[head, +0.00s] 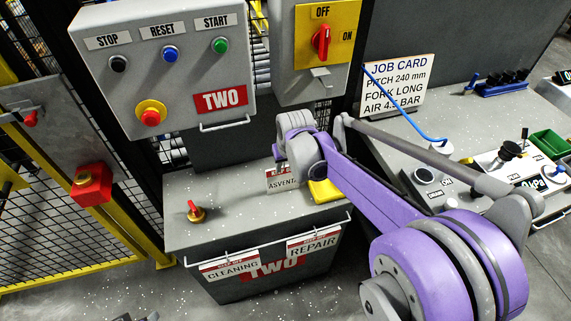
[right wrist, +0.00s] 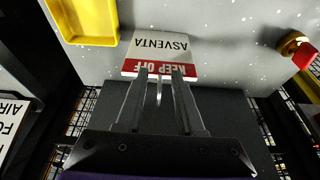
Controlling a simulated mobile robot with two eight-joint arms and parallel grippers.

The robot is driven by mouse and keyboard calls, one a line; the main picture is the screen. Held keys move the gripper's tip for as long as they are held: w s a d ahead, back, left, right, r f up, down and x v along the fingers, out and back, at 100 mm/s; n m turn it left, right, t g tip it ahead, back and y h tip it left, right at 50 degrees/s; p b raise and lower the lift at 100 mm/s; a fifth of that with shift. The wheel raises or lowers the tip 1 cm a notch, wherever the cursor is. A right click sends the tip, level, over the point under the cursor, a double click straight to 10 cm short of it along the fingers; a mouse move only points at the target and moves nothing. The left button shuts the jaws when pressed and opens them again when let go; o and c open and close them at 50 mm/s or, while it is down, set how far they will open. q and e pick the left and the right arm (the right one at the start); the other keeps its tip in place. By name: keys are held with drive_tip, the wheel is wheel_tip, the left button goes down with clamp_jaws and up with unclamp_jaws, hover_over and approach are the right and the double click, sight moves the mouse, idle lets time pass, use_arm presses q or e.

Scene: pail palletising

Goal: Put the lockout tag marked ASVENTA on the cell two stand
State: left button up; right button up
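The ASVENTA lockout tag (head: 282,179), white with a red "KEEP OFF" band, is at the stand's top, partly behind my right wrist. In the right wrist view the tag (right wrist: 160,48) appears upside down, its red band nearest my right gripper (right wrist: 160,72). The fingers are apart, with a thin metal loop between them; I see no finger closed on it. The cell two stand (head: 220,225) is grey, with a red "TWO" label on its front. Cleaning (head: 232,268) and repair (head: 313,243) tags hang on its front rail. My left gripper is at most a dark sliver at the bottom edge.
A yellow tray (head: 325,190) and a red knob (head: 195,211) are on the stand's top. The TWO button box (head: 165,85) and a switch box (head: 315,70) are above. Yellow fencing (head: 75,275) is left; a job card (head: 398,85) and cluttered bench are right.

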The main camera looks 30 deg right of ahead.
drive_tip(key=shift+r, duration=0.35)
drive_tip(key=p+v, duration=0.1)
drive_tip(key=v, duration=1)
drive_tip(key=s+a+f+n+t, duration=0.1)
drive_tip(key=s+a+f, duration=0.4)
drive_tip(key=s, duration=0.3)
drive_tip(key=s+a+f+n+t+y, duration=0.1)
drive_tip(key=s+a+f, duration=0.4)
drive_tip(key=s, duration=0.3)
drive_tip(key=shift+s+a+f+n, duration=0.15)
drive_tip(key=shift+a+f+n, duration=0.25)
drive_tip(key=shift+f, duration=0.1)
drive_tip(key=shift+d, duration=0.15)
